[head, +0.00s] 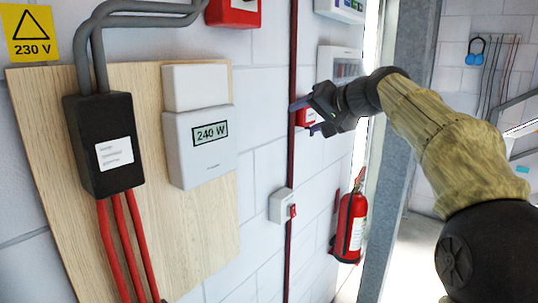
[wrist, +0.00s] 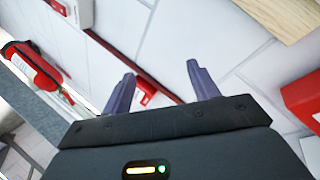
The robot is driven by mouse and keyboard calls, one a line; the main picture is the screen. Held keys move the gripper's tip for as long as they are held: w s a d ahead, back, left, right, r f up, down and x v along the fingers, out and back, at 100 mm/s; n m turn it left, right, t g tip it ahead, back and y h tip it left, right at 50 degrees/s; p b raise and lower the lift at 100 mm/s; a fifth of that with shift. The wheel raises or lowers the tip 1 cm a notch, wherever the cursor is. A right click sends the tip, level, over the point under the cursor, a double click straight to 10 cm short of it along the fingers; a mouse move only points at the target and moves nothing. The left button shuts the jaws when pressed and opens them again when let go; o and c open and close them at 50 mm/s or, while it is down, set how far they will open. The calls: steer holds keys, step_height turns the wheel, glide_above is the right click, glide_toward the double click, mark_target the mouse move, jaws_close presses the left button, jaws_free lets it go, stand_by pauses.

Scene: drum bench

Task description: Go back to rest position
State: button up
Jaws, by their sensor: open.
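My gripper (head: 303,117) is raised in front of the wall, right of the wooden board, in the head view. Its purple fingers are apart and nothing is between them; they also show spread in the wrist view (wrist: 158,80). A small red box (head: 306,117) on the wall lies behind the fingers in the head view, partly hidden by them. Whether the fingers touch it cannot be told. My arm reaches in from the right side.
A wooden board (head: 215,235) carries a grey meter reading 240 W (head: 205,170) and a black box (head: 100,115) with red cables. A switch box (head: 281,206) and a fire extinguisher (head: 350,225) are on the wall below my gripper. A grey door frame (head: 395,190) stands right.

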steer(key=s+d+f+g+h+p, duration=0.1)
steer(key=s+f+g+h, duration=0.15)
steer(key=f, duration=0.95)
steer(key=s+d+f+g+h+p, duration=0.15)
steer(key=s+f, duration=0.25)
steer(key=f, duration=0.7)
steer(key=s+d+f+n+g+h, duration=0.1)
steer(key=s+f+g, duration=0.1)
steer(key=s+f, duration=0.7)
steer(key=s+d+f+n+g+h, duration=0.1)
steer(key=s+d+f+g+h, duration=0.1)
steer(key=s+f, duration=0.7)
steer(key=s, duration=0.3)
steer(key=shift+s+d+h, duration=0.25)
steer(key=shift+s+h, duration=0.05)
steer(key=shift+s, duration=0.1)
